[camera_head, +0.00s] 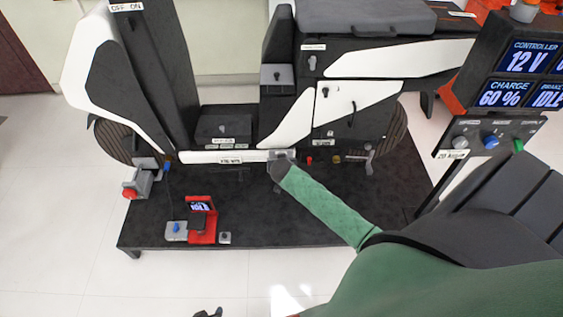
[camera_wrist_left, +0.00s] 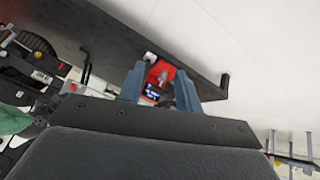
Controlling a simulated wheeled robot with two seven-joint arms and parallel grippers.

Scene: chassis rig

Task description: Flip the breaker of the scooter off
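The black and white scooter (camera_head: 296,121) stands on a dark platform. Several small switches or levers show on it: one on the front box under the seat (camera_head: 278,75), one on the upper side panel (camera_head: 312,62) and one on the floorboard box (camera_head: 222,128). Their labels are too small to read, so I cannot tell which is the breaker. An OFF ON label (camera_head: 127,7) sits on the steering column. Only dark tips of my left gripper (camera_head: 208,312) show at the bottom edge. In the left wrist view its fingers (camera_wrist_left: 160,88) are apart and empty.
A red device with a screen (camera_head: 202,222) stands on the platform's front (camera_head: 270,232); it shows beyond my left fingers (camera_wrist_left: 163,70). A green limb-like shape (camera_head: 325,205) with a dark end crosses in from bottom right. A control console (camera_head: 480,135) stands right. Floor at left is clear.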

